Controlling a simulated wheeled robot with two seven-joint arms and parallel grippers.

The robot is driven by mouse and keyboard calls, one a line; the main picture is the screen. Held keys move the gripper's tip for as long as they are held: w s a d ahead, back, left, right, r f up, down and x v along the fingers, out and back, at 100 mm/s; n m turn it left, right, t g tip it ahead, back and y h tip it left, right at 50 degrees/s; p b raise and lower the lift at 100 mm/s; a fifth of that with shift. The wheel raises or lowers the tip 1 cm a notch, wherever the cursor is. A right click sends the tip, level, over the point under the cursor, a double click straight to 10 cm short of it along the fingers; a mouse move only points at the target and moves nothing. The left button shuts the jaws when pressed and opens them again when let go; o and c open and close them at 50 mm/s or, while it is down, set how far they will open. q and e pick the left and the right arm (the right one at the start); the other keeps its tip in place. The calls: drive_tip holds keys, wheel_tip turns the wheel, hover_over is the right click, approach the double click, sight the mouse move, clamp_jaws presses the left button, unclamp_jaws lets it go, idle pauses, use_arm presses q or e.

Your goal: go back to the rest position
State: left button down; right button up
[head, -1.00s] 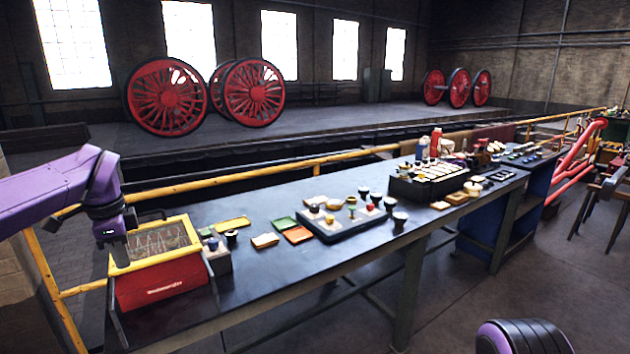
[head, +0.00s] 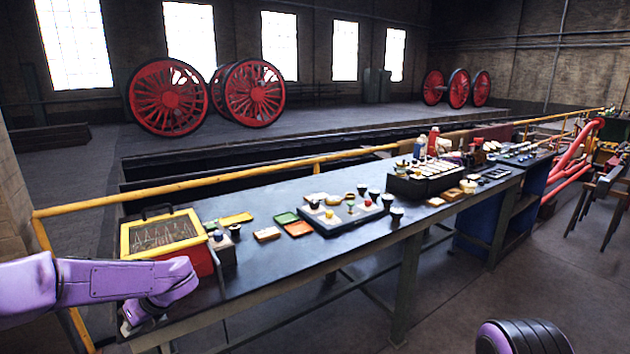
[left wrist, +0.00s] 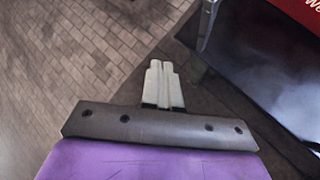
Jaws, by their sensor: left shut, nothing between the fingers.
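My left arm comes in from the left in the head view, low beside the near left end of the dark workbench (head: 300,260). The fingers of my left gripper (left wrist: 162,68) show in the left wrist view, shut together with nothing between them. They are over the brick-paved floor, apart from the bench. In the head view my left gripper is mostly hidden by its own wrist. My right gripper is not in view; only a purple and black part of my right arm shows at the bottom right.
A red box with a yellow-framed lid (head: 125,242) stands on the bench's left end, close to my left arm; a red edge also shows in the left wrist view. A tray of small parts (head: 335,227) and a black rack (head: 405,187) stand farther along. A yellow rail (head: 250,174) runs behind.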

use_arm(q)
drive_tip(key=s+d+f+m+t, duration=0.3)
drive_tip(key=s+f+m, duration=0.3)
drive_tip(key=f+m, duration=0.55)
drive_tip(key=s+d+f+m+t, duration=0.25)
drive_tip(key=s+f+m, duration=0.55)
drive_tip(key=m, duration=0.6)
drive_tip(key=s+d+f+m+g+h, duration=0.1)
drive_tip(key=s+d+f+m+h, duration=0.1)
drive_tip(key=s+m, duration=0.6)
drive_tip(key=s+d+f+m+g+h, duration=0.1)
drive_tip(key=s+f+m, duration=0.4)
drive_tip(key=s, duration=0.8)
drive_tip(key=d+m+h, duration=0.1)
drive_tip(key=m+h, duration=0.1)
drive_tip(key=m, duration=0.1)
drive_tip(key=shift+d, duration=0.4)
